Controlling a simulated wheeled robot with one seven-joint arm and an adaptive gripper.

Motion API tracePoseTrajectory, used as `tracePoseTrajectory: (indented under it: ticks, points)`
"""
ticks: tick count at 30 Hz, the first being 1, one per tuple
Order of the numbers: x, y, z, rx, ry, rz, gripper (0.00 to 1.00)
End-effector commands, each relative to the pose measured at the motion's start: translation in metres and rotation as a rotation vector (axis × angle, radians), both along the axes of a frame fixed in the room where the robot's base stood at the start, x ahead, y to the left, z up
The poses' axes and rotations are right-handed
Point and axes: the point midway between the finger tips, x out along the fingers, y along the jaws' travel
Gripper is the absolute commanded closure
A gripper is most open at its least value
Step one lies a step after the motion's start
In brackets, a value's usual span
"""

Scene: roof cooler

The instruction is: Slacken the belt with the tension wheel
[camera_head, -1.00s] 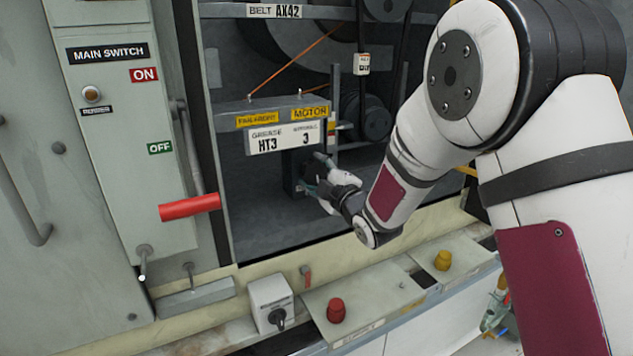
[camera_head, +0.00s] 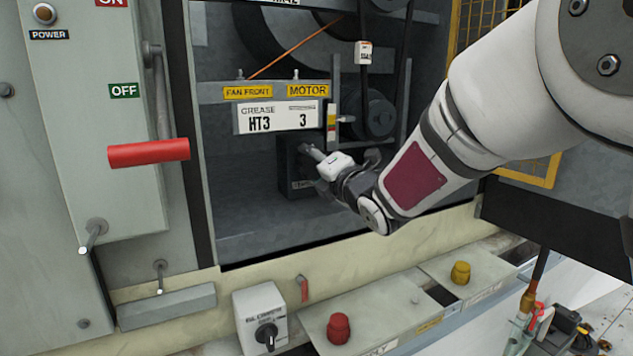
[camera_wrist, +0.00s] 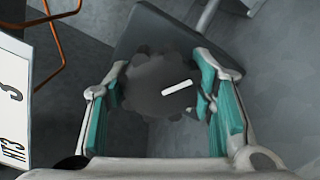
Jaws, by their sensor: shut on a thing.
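The tension wheel (camera_wrist: 150,90) is a dark, scalloped knob with a white mark, in the middle of the wrist view. The teal-padded fingers of my gripper (camera_wrist: 165,95) stand on either side of it and are shut on it. In the head view my gripper (camera_head: 312,158) is at the dark box (camera_head: 290,180) low in the cabinet, and the wheel is hard to make out there. The dark belt (camera_head: 363,85) runs upward from the motor pulley (camera_head: 377,115). Its slackness cannot be told.
The grease label plate (camera_head: 277,117) and its shelf sit just above my gripper. The red-handled lever (camera_head: 148,153) sticks out at the left. A ledge with a rotary switch (camera_head: 265,330), a red knob (camera_head: 339,328) and a yellow knob (camera_head: 460,272) runs below the opening.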

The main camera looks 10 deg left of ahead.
Motion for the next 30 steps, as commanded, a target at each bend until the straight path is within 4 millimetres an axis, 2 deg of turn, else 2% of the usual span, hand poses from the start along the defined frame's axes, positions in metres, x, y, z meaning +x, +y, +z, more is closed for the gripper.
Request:
tracePoseTrajectory:
  ticks: [1, 12, 27, 28, 30]
  points:
    - [-0.0004, 0.0010, -0.0052, -0.027, -0.015, 0.002, 0.78]
    - [-0.0007, 0.0012, -0.0031, -0.141, -0.090, 0.002, 0.78]
    - [-0.0009, 0.0014, -0.0021, -0.156, -0.098, 0.002, 0.78]
    - [-0.0009, 0.0014, -0.0021, -0.156, -0.098, 0.002, 0.45]
    - [-0.0008, 0.0013, -0.0019, -0.156, -0.098, 0.002, 0.30]
